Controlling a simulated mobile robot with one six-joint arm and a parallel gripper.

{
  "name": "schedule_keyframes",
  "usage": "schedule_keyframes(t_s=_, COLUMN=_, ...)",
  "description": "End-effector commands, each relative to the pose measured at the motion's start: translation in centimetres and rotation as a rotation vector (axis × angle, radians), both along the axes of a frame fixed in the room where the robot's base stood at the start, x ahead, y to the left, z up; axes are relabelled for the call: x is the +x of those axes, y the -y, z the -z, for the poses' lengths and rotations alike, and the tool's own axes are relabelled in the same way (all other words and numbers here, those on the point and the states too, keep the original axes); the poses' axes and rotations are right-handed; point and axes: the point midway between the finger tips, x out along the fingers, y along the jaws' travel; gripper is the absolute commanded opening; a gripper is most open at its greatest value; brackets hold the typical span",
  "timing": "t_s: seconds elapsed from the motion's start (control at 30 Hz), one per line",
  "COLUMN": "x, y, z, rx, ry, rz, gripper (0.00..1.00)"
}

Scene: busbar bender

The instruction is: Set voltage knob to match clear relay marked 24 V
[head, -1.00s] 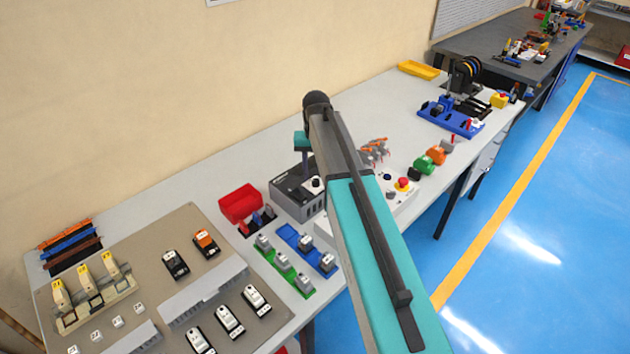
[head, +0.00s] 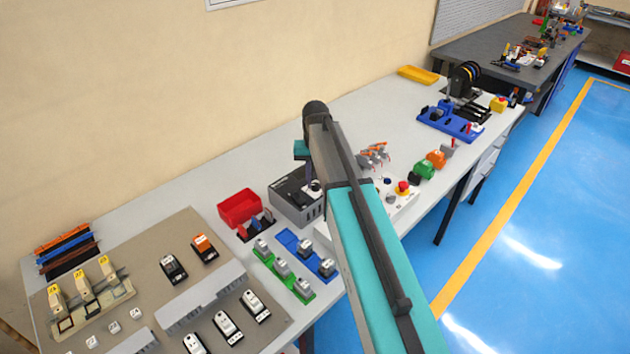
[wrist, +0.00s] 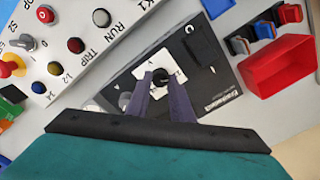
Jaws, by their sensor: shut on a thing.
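The black voltage knob (wrist: 161,78) sits on a white dial plate on the dark power unit (wrist: 215,90). My gripper (wrist: 160,77) reaches down over the unit with its two fingers closed on the sides of this knob. In the head view the power unit (head: 290,203) stands behind my arm, which hides most of the gripper. Several relays with yellow tops (head: 82,281) stand in a beige socket row at the far left. Their markings are too small to read, so I cannot tell which one says 24 V.
A red bin (head: 239,207) stands left of the unit. Green (head: 284,272) and blue (head: 290,240) strips with grey parts lie in front. A white panel (wrist: 70,60) with push buttons and a red-and-yellow stop button is close on the other side.

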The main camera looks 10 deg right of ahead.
Motion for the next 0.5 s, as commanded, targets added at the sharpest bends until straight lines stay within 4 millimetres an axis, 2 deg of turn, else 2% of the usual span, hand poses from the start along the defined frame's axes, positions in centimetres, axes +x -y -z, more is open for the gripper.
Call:
schedule_keyframes(t_s=0.27, x=0.0, y=0.0, z=0.02, rx=-0.001, ry=0.0, rz=0.044, gripper=0.0)
schedule_keyframes(t_s=0.5, x=0.02, y=0.01, z=0.04, rx=-0.001, ry=0.0, rz=0.162, gripper=0.0)
